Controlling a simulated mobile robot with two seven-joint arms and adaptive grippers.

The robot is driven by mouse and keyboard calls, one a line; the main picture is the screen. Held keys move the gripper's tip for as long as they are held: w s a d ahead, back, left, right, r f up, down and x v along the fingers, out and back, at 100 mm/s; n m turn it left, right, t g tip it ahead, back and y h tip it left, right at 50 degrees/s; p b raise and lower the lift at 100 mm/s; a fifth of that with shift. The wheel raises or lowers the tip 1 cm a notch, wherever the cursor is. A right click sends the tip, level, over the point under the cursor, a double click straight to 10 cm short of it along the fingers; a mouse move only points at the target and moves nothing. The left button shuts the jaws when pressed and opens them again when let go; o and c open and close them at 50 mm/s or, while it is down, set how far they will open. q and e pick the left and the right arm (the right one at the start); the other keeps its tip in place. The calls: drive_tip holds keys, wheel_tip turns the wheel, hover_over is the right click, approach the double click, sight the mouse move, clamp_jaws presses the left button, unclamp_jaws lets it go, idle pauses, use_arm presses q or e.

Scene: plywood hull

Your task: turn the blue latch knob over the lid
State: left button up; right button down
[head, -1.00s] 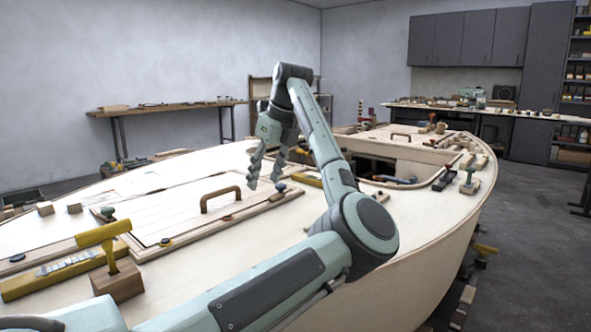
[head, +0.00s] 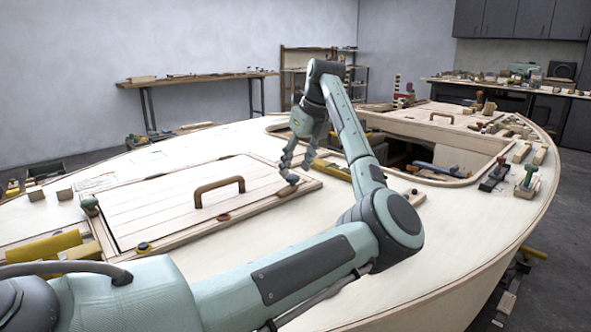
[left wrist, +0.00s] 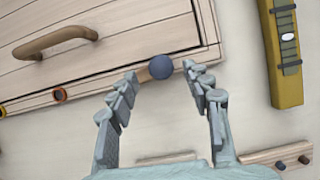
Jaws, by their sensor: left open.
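The blue latch knob (head: 293,180) sits at the right end of the planked lid (head: 150,212), beside the frame strip. It also shows in the left wrist view (left wrist: 160,67), at the lid's edge on a brown latch piece partly hidden by a finger. My left gripper (head: 297,165) is open, pointing down at the knob. In the left wrist view its fingertips (left wrist: 160,74) stand on either side of the knob, with a gap on each side. Contact cannot be told. The lid has a brown arched handle (head: 218,190). My right gripper is out of view.
A yellow tool (left wrist: 287,55) lies right of the knob. Beyond it is an open hatch (head: 405,155) with a blue tool (head: 440,169) at its edge. Bare deck lies in front.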

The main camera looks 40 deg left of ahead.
sight(288, 186)
use_arm(q)
drive_tip(key=shift+x, duration=0.85)
drive_tip(key=shift+a+f, duration=0.1)
drive_tip(key=shift+f, duration=0.05)
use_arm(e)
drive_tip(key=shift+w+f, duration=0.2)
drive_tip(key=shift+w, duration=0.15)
use_arm(q)
drive_tip(key=shift+c, duration=0.2)
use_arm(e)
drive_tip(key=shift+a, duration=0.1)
use_arm(q)
clamp_jaws()
